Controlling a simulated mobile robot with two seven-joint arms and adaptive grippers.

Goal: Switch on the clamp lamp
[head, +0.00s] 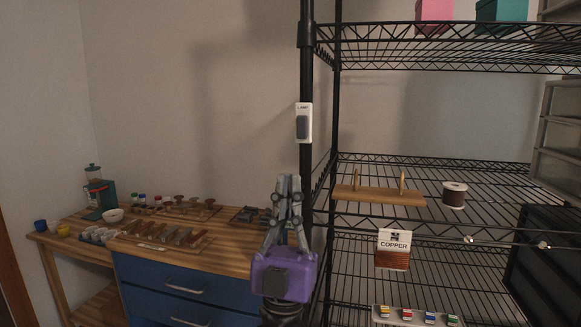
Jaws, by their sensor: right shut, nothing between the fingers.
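A small white switch box (304,109) with a dark grey rocker (303,127) is fixed upright on the black post of the shelving. Its label is small and seems to read "LAMP". My right gripper (289,182) points up below the switch, in front of the post, with its fingers together and empty. A clear gap separates its fingertips from the switch. The clamp lamp itself cannot be made out here. My left gripper is out of view.
Black wire shelving (445,160) fills the right side, holding a wooden stand (379,195), a spool (454,195) and a "COPPER" sign (394,247). A wooden bench (155,255) with tools and cups stands at left. The wall left of the post is clear.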

